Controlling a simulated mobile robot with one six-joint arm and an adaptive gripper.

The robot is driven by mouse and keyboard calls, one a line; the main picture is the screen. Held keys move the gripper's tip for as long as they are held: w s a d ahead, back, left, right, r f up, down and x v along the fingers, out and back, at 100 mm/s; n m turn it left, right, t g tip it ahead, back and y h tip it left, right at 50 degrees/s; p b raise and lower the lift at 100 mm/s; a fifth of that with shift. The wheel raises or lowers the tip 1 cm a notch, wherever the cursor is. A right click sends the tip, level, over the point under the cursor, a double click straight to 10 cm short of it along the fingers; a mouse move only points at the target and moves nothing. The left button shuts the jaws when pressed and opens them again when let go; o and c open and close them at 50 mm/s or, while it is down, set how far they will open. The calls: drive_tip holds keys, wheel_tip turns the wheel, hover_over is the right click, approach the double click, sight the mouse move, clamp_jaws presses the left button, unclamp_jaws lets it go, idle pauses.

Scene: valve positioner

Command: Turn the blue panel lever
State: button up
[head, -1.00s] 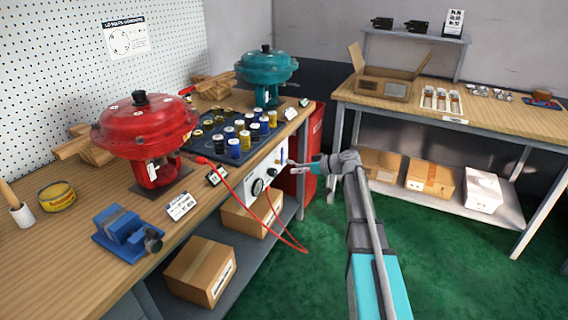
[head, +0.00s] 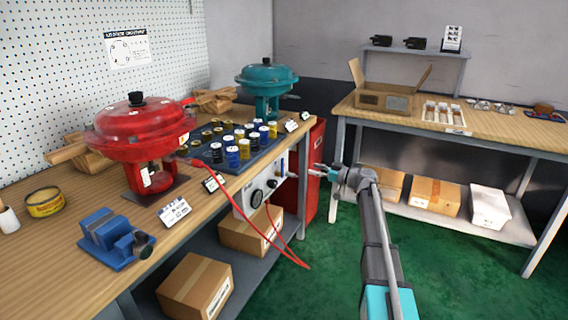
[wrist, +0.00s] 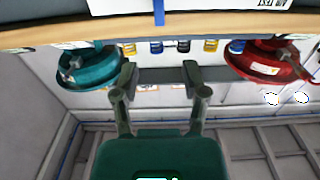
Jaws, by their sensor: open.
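The blue lever (wrist: 159,12) shows as a short blue bar at the top of the wrist view, in front of a white panel (wrist: 112,6). In the head view the white panel (head: 244,202) is on the right end of the workbench's front, with a gauge and dark knobs. The lever is small there and its angle is hard to read. My gripper (head: 311,172) is to the right of the panel, pointing toward it. In the wrist view its two fingers (wrist: 160,74) are apart with nothing between them, and the lever is beyond them, not between them.
The wooden workbench (head: 75,228) carries a red actuator (head: 140,130), a teal actuator (head: 267,78), a blue vise (head: 112,238) and several capped bottles. A red hose (head: 285,248) hangs in front of the panel. A red cabinet (head: 312,195) stands behind my gripper. Green floor is clear.

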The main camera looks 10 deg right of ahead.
sight(283, 162)
drive_tip(key=shift+a, duration=0.1)
drive_tip(key=x, duration=1.3)
drive_tip(key=shift+w+a, duration=0.25)
drive_tip(key=shift+c, duration=0.2)
clamp_jaws()
drive_tip(key=shift+d, duration=0.15)
